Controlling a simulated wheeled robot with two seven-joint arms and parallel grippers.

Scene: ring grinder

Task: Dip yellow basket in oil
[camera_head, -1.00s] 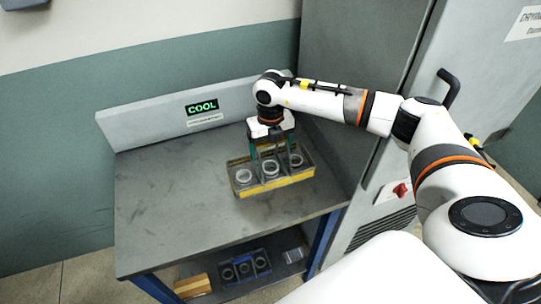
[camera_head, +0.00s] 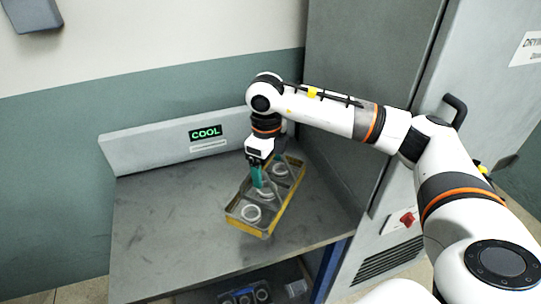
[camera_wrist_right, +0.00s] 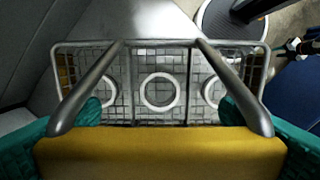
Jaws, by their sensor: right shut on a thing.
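The yellow basket (camera_head: 272,214) has yellow sides and a wire mesh floor and holds three light rings. In the head view it is above the grey table, turned diagonally; I cannot tell how high it is. My right gripper (camera_head: 262,180) comes down over its middle and is shut on it. My left gripper is not in view. No oil is visible.
A grey metal table (camera_head: 165,240) with a backboard sign reading COOL (camera_head: 206,132) stands against the wall. A grey cabinet (camera_head: 350,100) with a red switch is close on the right. A blue tray (camera_head: 245,294) sits on the lower shelf. The table's left side is clear.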

